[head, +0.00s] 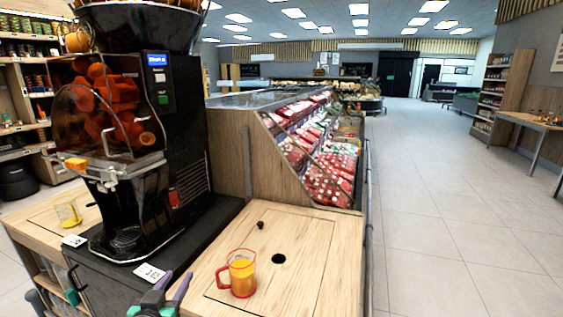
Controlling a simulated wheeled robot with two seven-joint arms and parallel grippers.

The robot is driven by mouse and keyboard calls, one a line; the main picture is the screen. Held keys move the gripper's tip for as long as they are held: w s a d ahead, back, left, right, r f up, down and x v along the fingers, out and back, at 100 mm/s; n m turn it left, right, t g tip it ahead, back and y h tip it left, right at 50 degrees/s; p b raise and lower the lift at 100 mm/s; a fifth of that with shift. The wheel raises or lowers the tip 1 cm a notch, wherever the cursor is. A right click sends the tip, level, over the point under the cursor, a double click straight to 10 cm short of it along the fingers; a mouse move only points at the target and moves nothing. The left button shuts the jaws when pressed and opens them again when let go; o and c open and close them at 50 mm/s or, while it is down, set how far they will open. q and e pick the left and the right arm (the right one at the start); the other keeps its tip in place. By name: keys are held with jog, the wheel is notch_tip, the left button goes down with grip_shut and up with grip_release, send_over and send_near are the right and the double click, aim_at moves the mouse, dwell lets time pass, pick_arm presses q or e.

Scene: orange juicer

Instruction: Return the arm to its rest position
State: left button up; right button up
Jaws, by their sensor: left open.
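My left gripper (160,296) is at the bottom edge of the head view, its two fingers apart with nothing seen between them. It is to the left of a clear jug with a red handle and red rim (240,273). The jug stands upright on the wooden counter (318,238) and holds orange juice. The gripper and the jug are apart. The black orange juicer (150,110) stands at the left, with oranges behind its clear cover.
Another jug with yellow trim (68,211) stands on a wooden surface at the left. The counter has a dark round hole (278,259) and a small black knob (260,225). A display of red packages (318,160) stands behind. The tiled floor (455,220) at the right is clear.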

pick_arm(q)
jog(key=s+f+m+g, duration=0.2)
jog(key=s+f+g, duration=1)
jog(key=s+f, duration=0.7)
jog(key=s+f+g+p, duration=0.1)
jog(key=s+f+p, duration=0.2)
jog(key=f, duration=0.7)
jog(key=s+f+p, duration=0.2)
jog(key=f, duration=0.8)
jog(key=s+a+f+p, duration=0.1)
jog(key=s+f, duration=0.3)
jog(key=s, duration=0.4)
jog(key=s+a+f+g+p, duration=0.1)
jog(key=s+f+p, duration=0.1)
jog(key=s+f, duration=0.2)
jog(key=s, duration=0.3)
jog(key=shift+s+a+f+g+h, duration=0.15)
jog(key=shift+s+f+g+h, duration=0.15)
jog(key=shift+s+f, duration=0.1)
